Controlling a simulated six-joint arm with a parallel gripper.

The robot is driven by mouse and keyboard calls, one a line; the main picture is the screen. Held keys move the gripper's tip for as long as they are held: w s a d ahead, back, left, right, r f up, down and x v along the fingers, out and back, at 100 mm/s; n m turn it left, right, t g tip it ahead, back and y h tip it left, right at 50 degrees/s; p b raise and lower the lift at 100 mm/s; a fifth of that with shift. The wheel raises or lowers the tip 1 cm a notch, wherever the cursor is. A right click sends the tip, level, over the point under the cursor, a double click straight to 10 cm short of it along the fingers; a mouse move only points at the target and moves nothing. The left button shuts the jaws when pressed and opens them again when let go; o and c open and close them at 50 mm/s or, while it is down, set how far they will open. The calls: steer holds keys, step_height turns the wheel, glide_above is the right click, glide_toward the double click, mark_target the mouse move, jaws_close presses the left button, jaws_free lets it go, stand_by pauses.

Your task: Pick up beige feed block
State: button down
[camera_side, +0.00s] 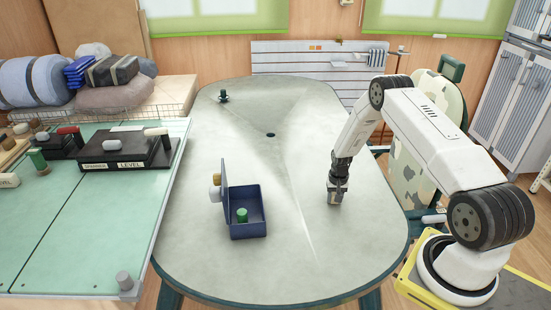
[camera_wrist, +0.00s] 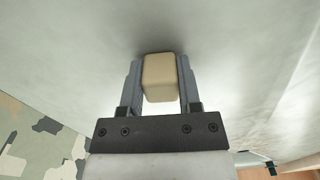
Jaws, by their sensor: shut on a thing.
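The beige feed block (camera_wrist: 159,78) is a small rounded block between the two fingers of my gripper (camera_wrist: 159,82) in the wrist view. My gripper is shut on it, with a finger against each side. In the side view my gripper (camera_side: 337,196) points down at the right part of the grey table (camera_side: 290,250). The block is small there and mostly covered by the fingers. I cannot tell whether it touches the tabletop.
A dark blue open crate (camera_side: 247,229) with a green piece (camera_side: 242,215) inside stands left of my gripper. Beige and white pieces sit beside its raised lid. A dark green object (camera_side: 223,96) stands at the table's far left. The tabletop between crate and gripper is clear.

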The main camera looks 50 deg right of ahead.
steer(key=shift+r, duration=0.15)
steer(key=shift+r, duration=0.85)
steer(key=s+a+r, duration=0.7)
steer(key=s+r, duration=0.4)
steer(key=s, duration=0.1)
steer(key=shift+s, duration=0.1)
stand_by(0.7)
